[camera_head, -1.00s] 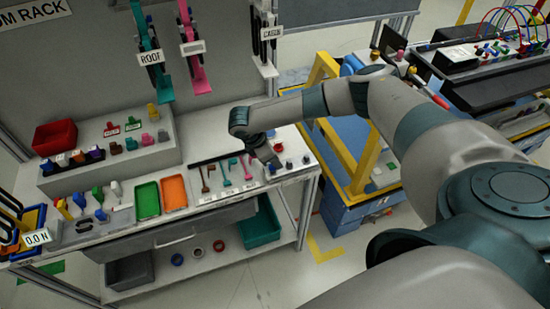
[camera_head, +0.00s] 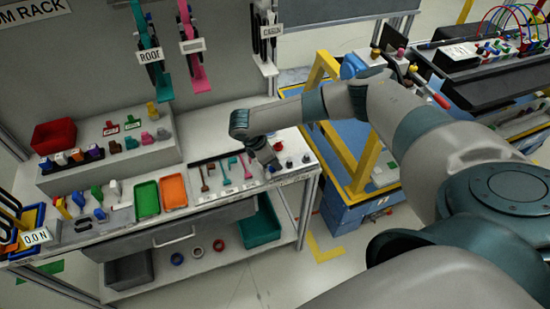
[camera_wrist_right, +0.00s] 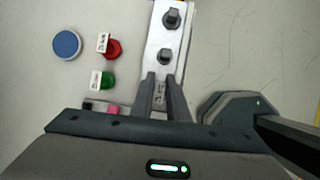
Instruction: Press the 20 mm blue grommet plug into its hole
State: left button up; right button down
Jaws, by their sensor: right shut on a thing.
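My right gripper (camera_head: 272,166) is low over the right end of the bench, among small parts. It also shows in the right wrist view (camera_wrist_right: 161,76), with its fingers close together on something small that I cannot make out. A light strip (camera_wrist_right: 178,38) with two dark hexagonal pieces runs ahead of the fingertips. A round blue-topped piece (camera_wrist_right: 67,44) stands apart, left of the fingers. I cannot tell whether it is the 20 mm blue grommet plug, and I cannot pick out the plug's hole. My left gripper is not in view.
A red button-like piece (camera_wrist_right: 113,49) and a green one (camera_wrist_right: 108,80) stand left of the fingers, with white tags. On the bench are a green tray (camera_head: 147,198), an orange tray (camera_head: 174,191) and several small tools. A yellow frame (camera_head: 345,150) stands right of the bench.

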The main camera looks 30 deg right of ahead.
jog(key=shift+f, duration=0.2)
jog(key=c, duration=1.6)
grip_release()
jog(key=shift+c, duration=0.2)
jog(key=shift+f, duration=0.15)
jog(key=shift+w+a+r+b, duration=0.1)
jog(key=shift+a+r+b, duration=0.25)
jog(key=shift+r, duration=0.3)
jog(key=b+v, duration=0.4)
jog(key=v, duration=1.2)
jog(key=shift+r, duration=0.15)
jog(key=shift+d, duration=0.1)
